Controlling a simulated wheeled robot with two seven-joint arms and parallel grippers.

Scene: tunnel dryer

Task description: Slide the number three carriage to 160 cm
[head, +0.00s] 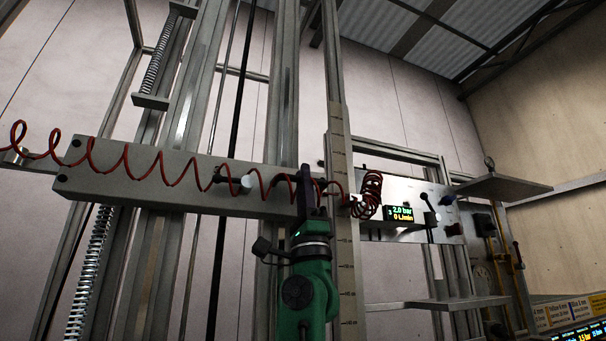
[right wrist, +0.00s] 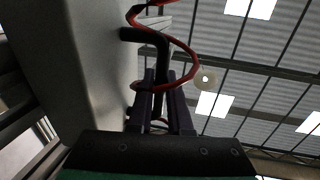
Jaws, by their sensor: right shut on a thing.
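The carriage (head: 120,180) is a long light-grey beam across the upright rails in the head view, with a red coiled hose (head: 90,155) in front of it. Its number cannot be made out on the beam. A tall scale (head: 341,220) stands upright by its right end; the figures are too small to read. My right gripper (head: 306,185) is in front of the beam's right part. In the right wrist view its dark fingers (right wrist: 160,100) are shut on a black bent handle (right wrist: 150,36) beside the grey beam (right wrist: 85,60). My left gripper is not in view.
A panel (head: 405,185) with a display (head: 400,214) reading 2.0 bar and 0 L/min stands to the right. Shelves (head: 500,187) jut out there. Springs (head: 90,265) and rails stand at left. The red hose loops close to my right fingers.

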